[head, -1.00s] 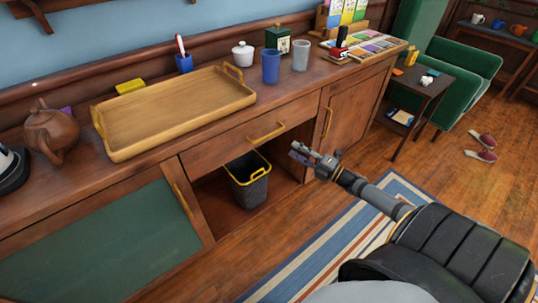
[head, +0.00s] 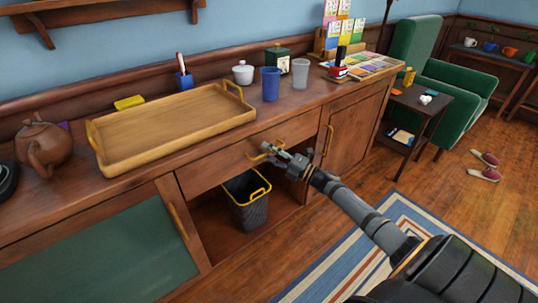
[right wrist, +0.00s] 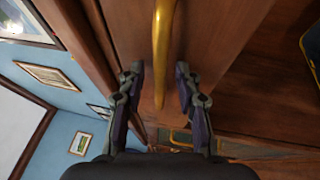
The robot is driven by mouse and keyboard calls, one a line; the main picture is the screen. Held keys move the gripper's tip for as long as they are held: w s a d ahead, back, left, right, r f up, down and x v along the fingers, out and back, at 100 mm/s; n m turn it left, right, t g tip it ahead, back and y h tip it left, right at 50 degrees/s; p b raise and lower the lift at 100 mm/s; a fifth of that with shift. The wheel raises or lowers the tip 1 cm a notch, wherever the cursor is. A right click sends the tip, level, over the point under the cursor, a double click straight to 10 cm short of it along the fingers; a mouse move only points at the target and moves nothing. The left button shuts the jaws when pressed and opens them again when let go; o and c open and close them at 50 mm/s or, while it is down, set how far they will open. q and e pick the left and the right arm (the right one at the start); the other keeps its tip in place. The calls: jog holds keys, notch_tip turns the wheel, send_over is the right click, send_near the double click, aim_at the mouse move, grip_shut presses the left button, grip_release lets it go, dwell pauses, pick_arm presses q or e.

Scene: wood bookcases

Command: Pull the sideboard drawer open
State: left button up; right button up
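The sideboard (head: 150,205) runs along the wall, with its wooden drawer (head: 215,168) in the front below the tray. The drawer looks shut, its front level with the sideboard face. The brass drawer handle (head: 254,157) is partly hidden by my right gripper (head: 280,153), which is at the handle. In the right wrist view the handle (right wrist: 163,45) runs between the two fingers of the right gripper (right wrist: 158,84), with a gap showing on each side. The fingers are open and not closed on it. My left gripper is not in view.
Below the drawer is an open bay with a dark waste basket (head: 247,205). A wooden tray (head: 175,130), a blue cup (head: 270,84) and a teapot (head: 46,150) stand on top. A cupboard door (head: 350,130) is to the right; a striped rug (head: 350,260) lies in front.

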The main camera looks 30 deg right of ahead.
grip_shut()
dwell(0.5)
